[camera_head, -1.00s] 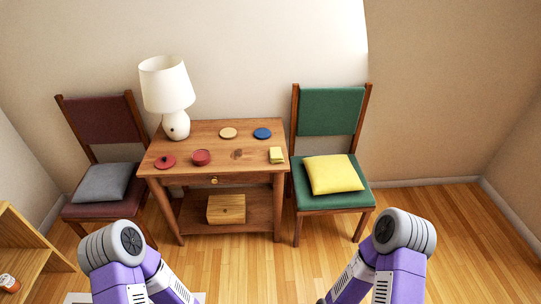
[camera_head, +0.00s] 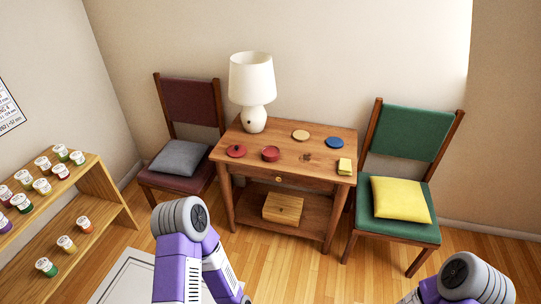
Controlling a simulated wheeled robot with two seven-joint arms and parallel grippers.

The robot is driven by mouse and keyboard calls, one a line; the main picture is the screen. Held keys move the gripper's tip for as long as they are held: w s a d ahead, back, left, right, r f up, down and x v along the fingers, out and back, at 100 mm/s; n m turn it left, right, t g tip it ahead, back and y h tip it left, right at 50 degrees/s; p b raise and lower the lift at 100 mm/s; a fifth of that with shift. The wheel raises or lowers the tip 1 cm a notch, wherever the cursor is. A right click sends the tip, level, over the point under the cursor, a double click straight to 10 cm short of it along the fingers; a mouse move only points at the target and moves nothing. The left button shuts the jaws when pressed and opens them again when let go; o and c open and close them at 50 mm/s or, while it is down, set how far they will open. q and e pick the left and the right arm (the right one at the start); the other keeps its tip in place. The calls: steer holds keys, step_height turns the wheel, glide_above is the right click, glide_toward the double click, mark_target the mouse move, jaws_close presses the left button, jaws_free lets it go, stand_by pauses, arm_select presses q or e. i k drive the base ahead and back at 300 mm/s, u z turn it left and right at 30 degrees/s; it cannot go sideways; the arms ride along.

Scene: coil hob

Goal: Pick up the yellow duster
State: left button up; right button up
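A small folded yellow cloth, which looks like the yellow duster (camera_head: 345,166), lies on the right front corner of the wooden side table (camera_head: 286,168). Nothing covers it. My two purple and grey arms show at the bottom of the view, well in front of the table. Neither gripper can be seen, and neither arm touches the table or the cloth.
On the table stand a white lamp (camera_head: 252,85), a red lidded dish (camera_head: 236,151), a red bowl (camera_head: 270,154), a beige disc (camera_head: 301,135) and a blue disc (camera_head: 334,143). A green chair (camera_head: 408,135) with a yellow cushion (camera_head: 400,199) is close on the right. A shelf (camera_head: 95,185) with jars stands left.

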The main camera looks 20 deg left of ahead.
mark_target(344, 165)
steer(key=z, duration=0.7)
steer(key=i, duration=1.15)
steer(key=u, duration=0.7)
steer(key=i, duration=0.65)
steer(key=u, duration=0.55)
